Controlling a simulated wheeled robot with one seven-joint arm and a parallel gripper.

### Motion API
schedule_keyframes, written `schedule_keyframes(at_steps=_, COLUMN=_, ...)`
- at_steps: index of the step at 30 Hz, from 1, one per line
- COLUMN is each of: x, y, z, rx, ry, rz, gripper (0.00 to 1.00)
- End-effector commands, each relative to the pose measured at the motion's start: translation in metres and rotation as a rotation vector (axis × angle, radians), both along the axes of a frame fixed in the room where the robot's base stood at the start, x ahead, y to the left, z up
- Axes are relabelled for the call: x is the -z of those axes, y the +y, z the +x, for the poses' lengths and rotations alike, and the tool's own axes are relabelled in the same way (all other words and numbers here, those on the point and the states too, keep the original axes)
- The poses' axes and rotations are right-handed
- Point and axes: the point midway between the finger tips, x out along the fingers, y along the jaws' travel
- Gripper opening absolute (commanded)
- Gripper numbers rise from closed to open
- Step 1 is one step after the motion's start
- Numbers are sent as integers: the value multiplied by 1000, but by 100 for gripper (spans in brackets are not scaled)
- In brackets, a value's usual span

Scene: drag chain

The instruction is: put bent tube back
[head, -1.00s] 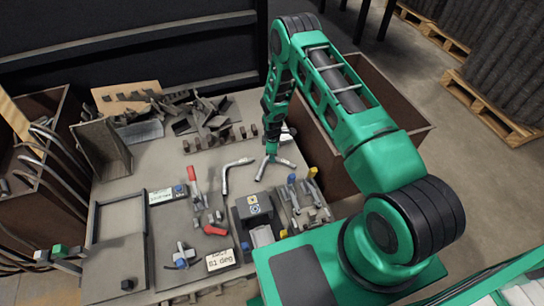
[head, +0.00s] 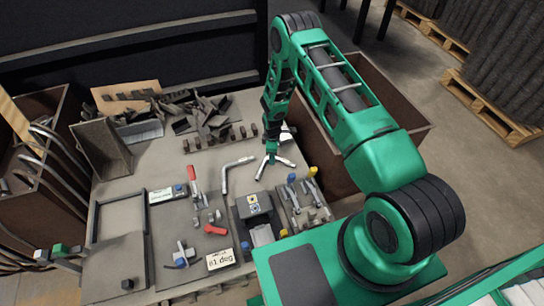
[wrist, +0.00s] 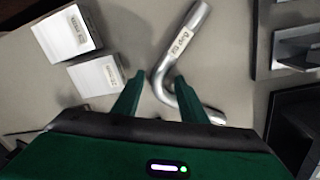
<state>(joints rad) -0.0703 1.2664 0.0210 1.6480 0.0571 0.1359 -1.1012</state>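A shiny bent tube (wrist: 180,48) with a small printed label lies on the grey bench in the wrist view. Its bend is between the two fingers of my gripper (wrist: 160,78), and one leg runs on past the right finger. The fingers stand apart with a gap around the tube, so my gripper looks open. In the head view my gripper (head: 271,158) is low over the bench, and the pale tube there is hard to tell from the fingers. A second bent tube (head: 225,178) lies on the bench just left of my gripper.
Two pale labelled blocks (wrist: 67,35) are at upper left in the wrist view. A clamp fixture (head: 307,190) with blue and yellow tips is right of a dark boxed device (head: 252,207). A brown bin (head: 345,75) is behind my arm.

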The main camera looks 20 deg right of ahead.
Motion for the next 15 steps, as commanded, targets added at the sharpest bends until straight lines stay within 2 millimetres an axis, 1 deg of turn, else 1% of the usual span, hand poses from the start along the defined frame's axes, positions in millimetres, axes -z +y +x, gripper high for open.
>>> schedule_keyframes(at_steps=5, x=-24, y=1, z=-1, rx=0, ry=-2, rz=-1, gripper=39)
schedule_keyframes(at_steps=9, x=-50, y=1, z=-2, rx=0, ry=-3, rz=0, gripper=39)
schedule_keyframes(at_steps=15, x=-82, y=3, z=-5, rx=-1, ry=-1, rz=0, gripper=39)
